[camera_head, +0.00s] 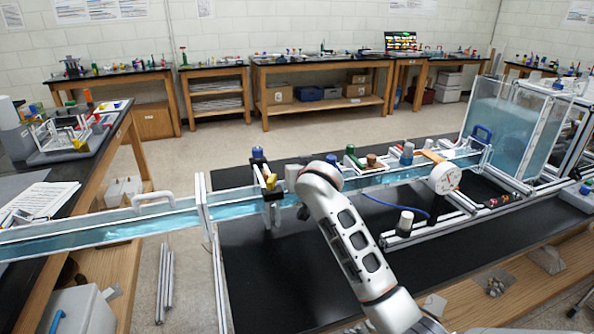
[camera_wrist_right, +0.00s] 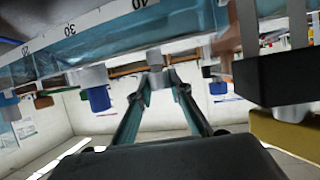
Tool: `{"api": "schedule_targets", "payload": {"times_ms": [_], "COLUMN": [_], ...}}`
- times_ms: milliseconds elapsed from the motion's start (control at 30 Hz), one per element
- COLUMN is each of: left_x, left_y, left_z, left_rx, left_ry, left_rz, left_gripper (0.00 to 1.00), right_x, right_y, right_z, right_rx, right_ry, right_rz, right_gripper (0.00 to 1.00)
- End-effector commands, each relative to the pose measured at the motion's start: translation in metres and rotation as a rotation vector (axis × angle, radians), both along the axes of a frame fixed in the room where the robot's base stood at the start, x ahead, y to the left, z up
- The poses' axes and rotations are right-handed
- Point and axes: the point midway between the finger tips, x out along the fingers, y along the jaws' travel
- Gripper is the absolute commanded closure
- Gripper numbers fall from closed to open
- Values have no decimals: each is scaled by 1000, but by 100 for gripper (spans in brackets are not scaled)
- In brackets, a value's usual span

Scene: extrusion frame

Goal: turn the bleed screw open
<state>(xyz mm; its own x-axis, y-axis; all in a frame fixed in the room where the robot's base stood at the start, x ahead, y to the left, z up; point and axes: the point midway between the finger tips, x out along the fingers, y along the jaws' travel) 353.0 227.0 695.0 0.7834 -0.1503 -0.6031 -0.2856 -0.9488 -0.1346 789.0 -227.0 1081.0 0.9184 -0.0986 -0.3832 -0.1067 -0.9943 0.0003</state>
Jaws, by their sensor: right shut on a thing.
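A small grey knob (camera_wrist_right: 155,61), which looks like the bleed screw, sits between the fingertips of my right gripper (camera_wrist_right: 159,78) in the right wrist view. The fingers are shut on it, and their tips hide its sides. The long clear channel of blue water (camera_wrist_right: 100,45), with a number scale, runs across the top of that view. In the head view the channel (camera_head: 100,230) runs across the scene. My white right arm reaches up to it and hides the screw and most of the gripper there. My left gripper is in neither view.
A blue-capped fitting (camera_head: 257,153) and yellow clamp (camera_head: 271,181) stand left of my arm. A round gauge (camera_head: 444,178) and a grey-capped post (camera_head: 404,222) stand to its right. The black bench top (camera_head: 270,280) is clear left of my arm.

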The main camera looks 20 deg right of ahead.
Motion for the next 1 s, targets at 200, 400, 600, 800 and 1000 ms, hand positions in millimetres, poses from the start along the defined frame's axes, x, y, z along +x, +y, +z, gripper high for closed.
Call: {"api": "schedule_targets", "payload": {"times_ms": [200,400,600,800,1000], "left_x": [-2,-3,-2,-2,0], "left_y": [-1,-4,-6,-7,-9], "left_z": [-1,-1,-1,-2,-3], "left_rx": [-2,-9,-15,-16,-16], "left_ry": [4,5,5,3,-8], "left_rz": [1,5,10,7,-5], "left_gripper": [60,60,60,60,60], "right_x": [0,1,1,2,2], "right_y": [-3,-4,-5,-5,-3], "right_z": [1,1,1,2,1], "right_rx": [-1,-6,-6,-4,-1], "right_ry": [-2,-1,0,-1,-2], "right_rz": [156,339,509,666,802], "right_gripper": [100,100,100,100,100]}}
